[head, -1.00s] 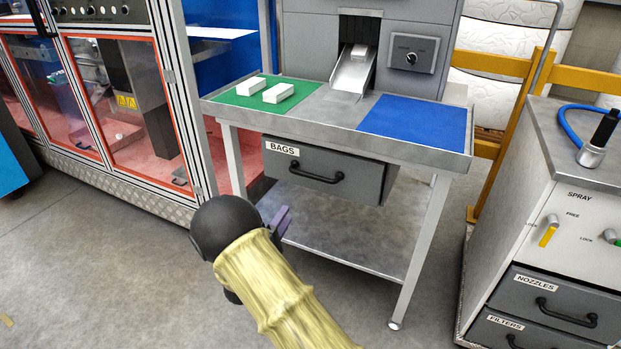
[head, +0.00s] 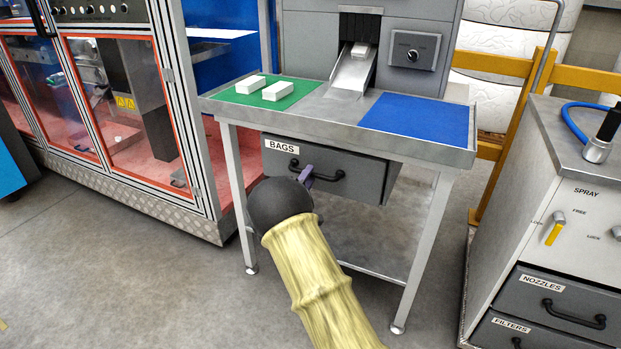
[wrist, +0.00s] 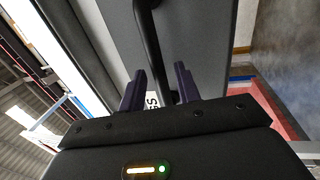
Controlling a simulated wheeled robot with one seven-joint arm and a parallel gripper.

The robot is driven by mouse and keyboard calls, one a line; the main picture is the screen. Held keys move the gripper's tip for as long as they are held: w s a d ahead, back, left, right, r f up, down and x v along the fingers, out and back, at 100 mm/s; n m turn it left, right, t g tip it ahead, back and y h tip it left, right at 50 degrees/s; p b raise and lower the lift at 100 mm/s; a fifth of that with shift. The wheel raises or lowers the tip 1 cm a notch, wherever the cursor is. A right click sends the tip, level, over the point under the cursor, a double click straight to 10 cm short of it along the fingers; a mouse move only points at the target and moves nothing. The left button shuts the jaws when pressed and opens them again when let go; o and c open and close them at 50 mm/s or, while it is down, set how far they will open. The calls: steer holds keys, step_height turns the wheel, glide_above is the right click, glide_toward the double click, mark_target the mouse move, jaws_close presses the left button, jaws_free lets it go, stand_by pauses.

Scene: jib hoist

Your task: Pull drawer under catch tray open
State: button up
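The grey drawer (head: 350,165) labelled BAGS hangs under the catch tray (head: 325,121) and looks shut. Its black bar handle (head: 330,180) runs across its front. The handle also shows in the wrist view (wrist: 150,45), running down between my two purple fingers. My gripper (head: 306,174) is at the left part of the handle in the head view. In the wrist view my gripper (wrist: 159,82) has its fingers apart, one on each side of the bar, with a gap visible. Whether a finger touches the bar I cannot tell. The dark wrist hides part of the drawer's lower edge.
The tray's table has a lower shelf (head: 370,240) and thin legs. White blocks (head: 278,91) lie on the green mat. A spray cabinet (head: 545,215) stands at the right, a glazed machine (head: 125,110) at the left. The floor (head: 130,270) in front is clear.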

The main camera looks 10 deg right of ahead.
steer(key=shift+x, duration=0.95)
jaws_close()
steer(key=shift+s+a, duration=0.1)
